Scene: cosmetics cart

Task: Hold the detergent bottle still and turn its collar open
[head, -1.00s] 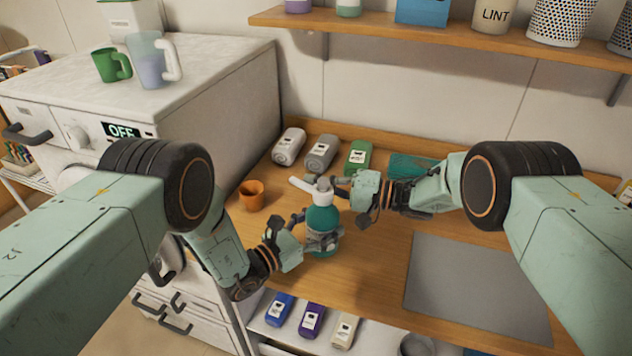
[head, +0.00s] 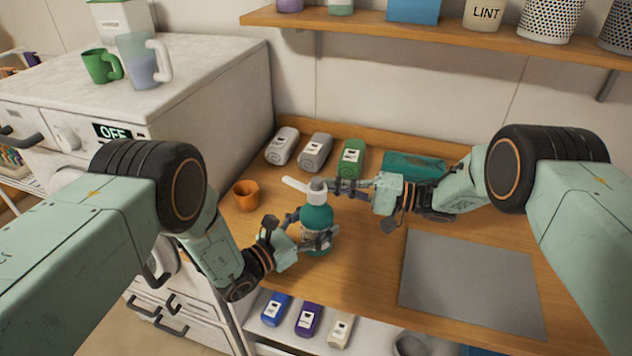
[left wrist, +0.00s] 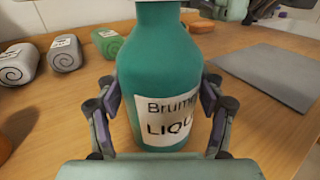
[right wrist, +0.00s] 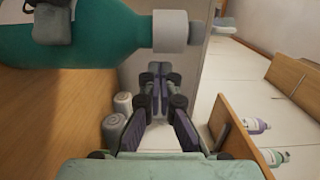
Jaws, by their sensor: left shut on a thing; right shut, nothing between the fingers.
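The detergent bottle (head: 318,217) is teal with a white collar (head: 316,196) and a white spout pointing left. It stands upright on the wooden counter. My left gripper (head: 318,240) is shut around its lower body; the left wrist view shows a finger on each side of the bottle (left wrist: 168,70) and its label. My right gripper (head: 338,186) is shut and empty at collar height, just right of the neck. In the right wrist view its fingertips (right wrist: 159,72) are together, with the white collar (right wrist: 170,31) beside them; whether they touch it is unclear.
An orange cup (head: 246,194) stands left of the bottle. White, grey (head: 316,152) and green (head: 351,158) containers and a teal box (head: 414,164) line the back. A grey mat (head: 470,285) lies at right. A washing machine (head: 215,100) stands at left.

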